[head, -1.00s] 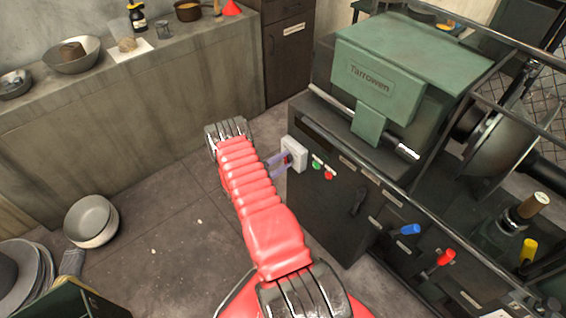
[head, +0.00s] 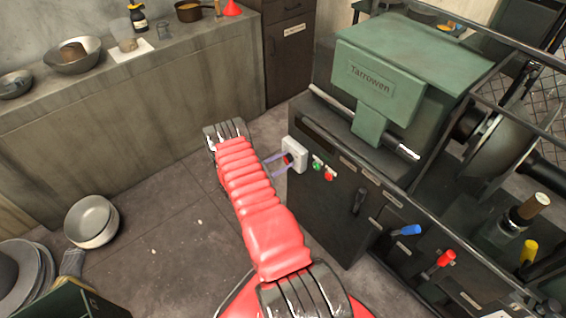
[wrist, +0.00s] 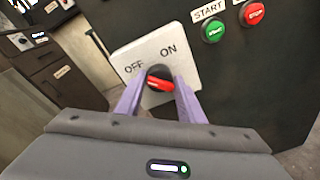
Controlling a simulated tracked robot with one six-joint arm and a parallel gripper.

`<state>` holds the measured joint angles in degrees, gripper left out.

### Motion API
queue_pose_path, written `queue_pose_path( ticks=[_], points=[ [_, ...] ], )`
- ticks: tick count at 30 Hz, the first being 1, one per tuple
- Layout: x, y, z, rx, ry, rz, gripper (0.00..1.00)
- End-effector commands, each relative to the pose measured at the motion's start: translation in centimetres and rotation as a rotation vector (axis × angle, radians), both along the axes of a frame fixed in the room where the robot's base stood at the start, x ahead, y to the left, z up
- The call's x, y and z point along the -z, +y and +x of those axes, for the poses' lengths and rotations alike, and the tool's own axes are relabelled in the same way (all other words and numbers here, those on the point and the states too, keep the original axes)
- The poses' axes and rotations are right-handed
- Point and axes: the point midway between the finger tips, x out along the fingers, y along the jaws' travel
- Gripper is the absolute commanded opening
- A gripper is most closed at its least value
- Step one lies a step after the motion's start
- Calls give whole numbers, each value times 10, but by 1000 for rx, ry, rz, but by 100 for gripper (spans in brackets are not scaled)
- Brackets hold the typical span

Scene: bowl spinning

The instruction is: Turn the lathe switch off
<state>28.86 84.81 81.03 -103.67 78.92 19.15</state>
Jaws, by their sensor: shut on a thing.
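The lathe switch is a white plate (head: 300,154) on the left side of the dark lathe cabinet. It also shows in the wrist view (wrist: 190,58), marked OFF at left and ON at right. Its red knob (wrist: 160,84) sits on a dark round base below the words. The red part lies nearly level in the wrist picture; which mark it points to I cannot tell. My gripper (wrist: 161,92) has its two purple fingers on either side of the knob, shut on it. In the head view the fingers (head: 279,164) reach the plate from the left.
A green START button (wrist: 214,30) and a red STOP button (wrist: 253,13) are right of the plate. The green lathe housing (head: 400,60) is above. Blue and red levers (head: 406,230) stick out lower right. The floor left of my arm is clear near it.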

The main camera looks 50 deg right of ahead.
Motion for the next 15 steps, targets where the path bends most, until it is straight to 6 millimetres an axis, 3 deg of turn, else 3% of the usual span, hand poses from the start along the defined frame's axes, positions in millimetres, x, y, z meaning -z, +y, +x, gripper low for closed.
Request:
queue_pose_path(
  ticks=[9, 10, 15],
  points=[
    [-2, -1, 5, -10, -6, -2, 13],
    [-2, -1, 5, -10, -6, -2, 36],
    [-2, -1, 4, -7, -5, -2, 48]
  ],
)
